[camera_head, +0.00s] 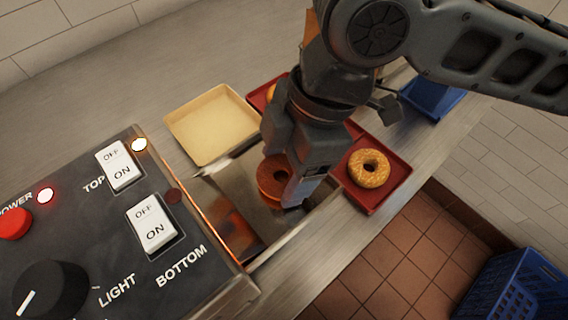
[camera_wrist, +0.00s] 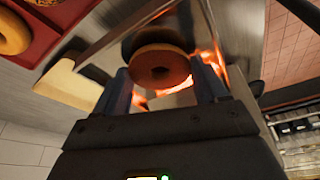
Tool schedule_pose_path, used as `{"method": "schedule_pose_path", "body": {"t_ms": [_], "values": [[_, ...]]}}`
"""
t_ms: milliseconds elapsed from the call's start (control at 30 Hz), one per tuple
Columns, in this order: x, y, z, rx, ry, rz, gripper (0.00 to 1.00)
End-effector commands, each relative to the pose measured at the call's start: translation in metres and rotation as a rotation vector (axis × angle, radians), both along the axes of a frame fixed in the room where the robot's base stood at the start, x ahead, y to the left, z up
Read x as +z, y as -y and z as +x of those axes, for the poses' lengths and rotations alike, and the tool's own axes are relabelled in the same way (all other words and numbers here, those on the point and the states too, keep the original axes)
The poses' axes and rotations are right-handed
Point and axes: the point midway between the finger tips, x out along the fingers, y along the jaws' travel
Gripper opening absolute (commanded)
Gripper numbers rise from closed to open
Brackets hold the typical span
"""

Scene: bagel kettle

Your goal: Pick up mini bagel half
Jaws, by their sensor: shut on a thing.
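A cream tray (camera_head: 208,128) is empty behind. A red tray (camera_head: 385,192) holds a seeded bagel (camera_head: 369,168) at the right. Blue crates (camera_head: 515,288) are on the floor at lower right.

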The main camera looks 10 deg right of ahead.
Motion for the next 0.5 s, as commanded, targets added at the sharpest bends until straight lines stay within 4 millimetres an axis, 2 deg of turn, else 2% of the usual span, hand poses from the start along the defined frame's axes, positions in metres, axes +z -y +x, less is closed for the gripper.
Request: {"method": "schedule_pose_path", "body": {"t_ms": [167,300,500], "values": [[0.016,-0.001,0.000,0.002,0.001,0.001,0.44],[0.039,0.000,0.000,0.002,0.003,0.002,0.44],[0.061,0.040,-0.016,-0.003,0.003,0.002,0.44]]}}
